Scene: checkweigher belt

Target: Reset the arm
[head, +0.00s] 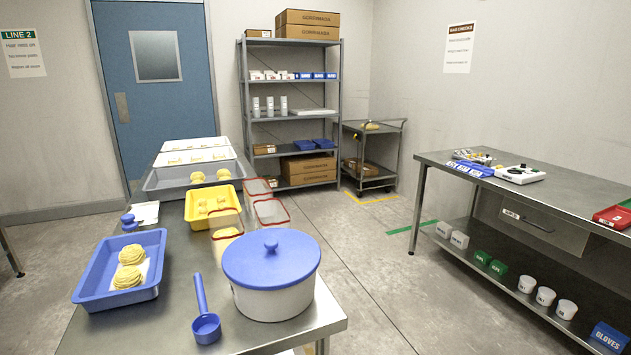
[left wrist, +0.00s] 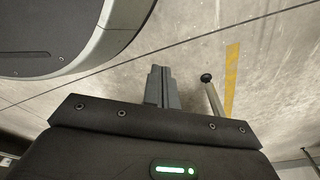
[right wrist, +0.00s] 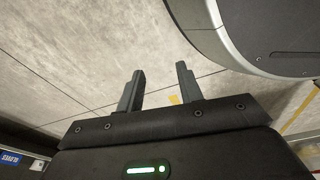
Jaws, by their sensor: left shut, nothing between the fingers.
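My left gripper (left wrist: 161,88) shows in the left wrist view with its two fingers together and nothing between them. It hangs over bare concrete floor, beside my own rounded base. My right gripper (right wrist: 159,88) shows in the right wrist view with its fingers spread apart and only floor visible between them. Neither arm shows in the head view.
A steel table (head: 180,300) in front carries a blue tray (head: 92,290) with pasta nests, a blue-lidded pot (head: 270,262), a blue scoop (head: 206,325) and a yellow tray (head: 194,215). A steel bench (head: 560,192) stands at right. Floor between is clear.

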